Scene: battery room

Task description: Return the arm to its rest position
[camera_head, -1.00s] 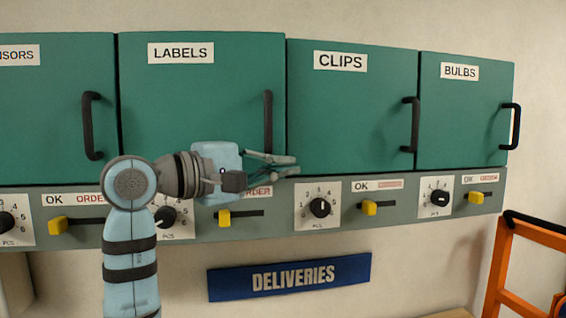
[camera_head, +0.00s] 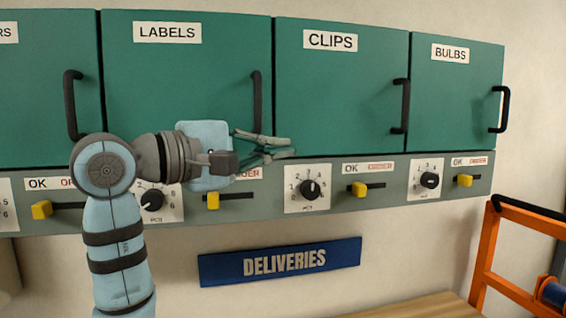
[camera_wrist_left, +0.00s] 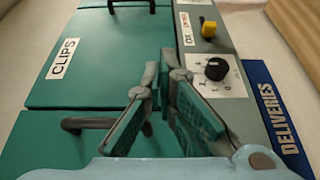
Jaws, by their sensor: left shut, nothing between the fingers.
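My left arm rises from the bottom left of the head view and bends to the right at its wrist. My left gripper (camera_head: 290,147) points right, in front of the lower edge between the LABELS door (camera_head: 180,80) and the CLIPS door (camera_head: 340,85). Its fingers are shut with nothing between them. In the left wrist view the gripper (camera_wrist_left: 170,75) shows in front of the CLIPS door (camera_wrist_left: 85,70) and the panel strip. My right gripper is in neither view.
The BULBS door (camera_head: 455,90) is shut, like its neighbours, with black handles sticking out. Below run dials (camera_head: 309,189) and yellow sliders (camera_head: 360,188). A blue DELIVERIES sign (camera_head: 280,262) hangs lower. An orange frame (camera_head: 487,255) stands at right, near a wooden surface (camera_head: 420,306).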

